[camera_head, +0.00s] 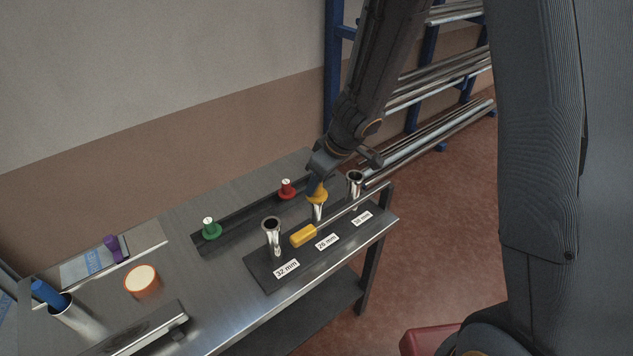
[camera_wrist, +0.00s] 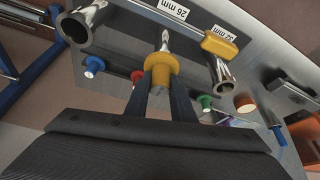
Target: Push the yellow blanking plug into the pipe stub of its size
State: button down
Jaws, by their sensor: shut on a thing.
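My gripper (camera_head: 318,184) is shut on the yellow blanking plug (camera_head: 318,196), held by its sides between two dark fingers. The plug also shows in the wrist view (camera_wrist: 161,68). It is at the top of the middle pipe stub (camera_head: 318,212), labelled 26 mm, and roughly in line with it. The flange hides the stub's mouth, so I cannot tell how far in the plug sits. The 32 mm stub (camera_head: 272,240) stands to the left with its mouth open. Another open stub (camera_head: 354,186) stands to the right.
A yellow block-like thing (camera_head: 303,236) lies between the left and middle stubs. A red plug (camera_head: 287,188) and a green plug (camera_head: 211,229) stand on a dark strip behind. An orange-rimmed round container (camera_head: 142,281) and a cup with a blue item (camera_head: 75,313) are at left.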

jog(key=shift+f, duration=0.35)
jog(key=c, duration=0.9)
grip_release()
jog(key=shift+c, duration=0.2)
jog(key=shift+r, duration=0.1)
notch_tip(320, 180, up, 6)
jog(key=p, duration=0.8)
jog(key=shift+f, duration=0.25)
jog(key=shift+r, duration=1.15)
